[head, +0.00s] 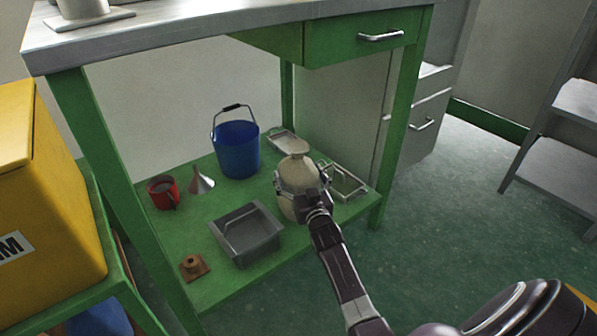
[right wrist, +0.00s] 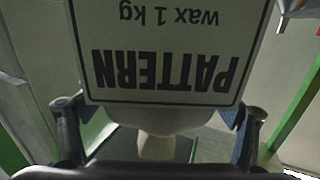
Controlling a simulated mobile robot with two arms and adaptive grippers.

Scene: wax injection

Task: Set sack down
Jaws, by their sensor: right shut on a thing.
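A beige tied sack (head: 296,173) is upright over the right part of the green lower shelf (head: 225,283). My right gripper (head: 303,186) is shut around it, with a finger on each side. I cannot tell whether the sack's base touches the shelf, because the gripper partly hides it. In the right wrist view the sack's label (right wrist: 165,50) reads "PATTERN wax 1 kg" upside down, between the fingers of the right gripper (right wrist: 160,115). My left gripper is not in view.
The shelf also holds a grey tray (head: 247,236), a blue bucket (head: 238,150), a red mug (head: 163,191), a funnel (head: 200,181), a small brown block (head: 193,267) and a metal frame (head: 345,182). A green table leg (head: 397,130) stands right of the sack.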

